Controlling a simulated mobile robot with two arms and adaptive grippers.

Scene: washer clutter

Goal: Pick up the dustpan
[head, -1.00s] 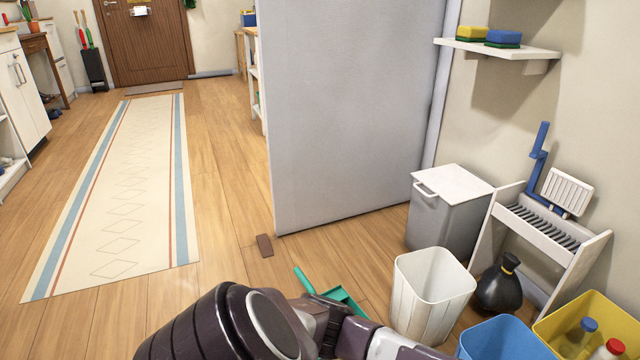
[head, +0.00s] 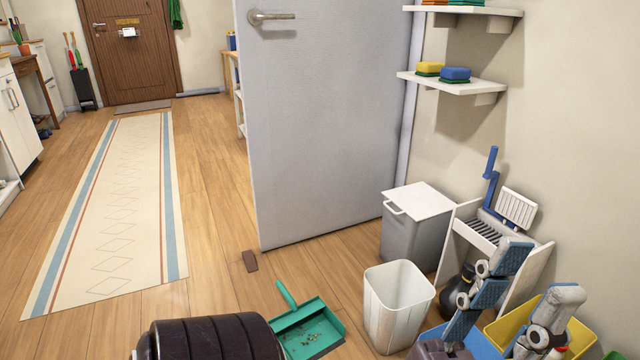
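The green dustpan (head: 312,331) lies on the wooden floor at the bottom middle of the head view, with small bits of dirt in its pan. Its handle (head: 286,294) points up and to the left. My dark left arm covers part of the dustpan's left side.
A white bin (head: 398,310) stands just right of the dustpan. A grey lidded bin (head: 409,240), a white rack (head: 535,262), a black bag (head: 457,290) and a yellow container (head: 590,345) crowd the right. A brown doorstop (head: 250,261) lies by the grey door (head: 325,120).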

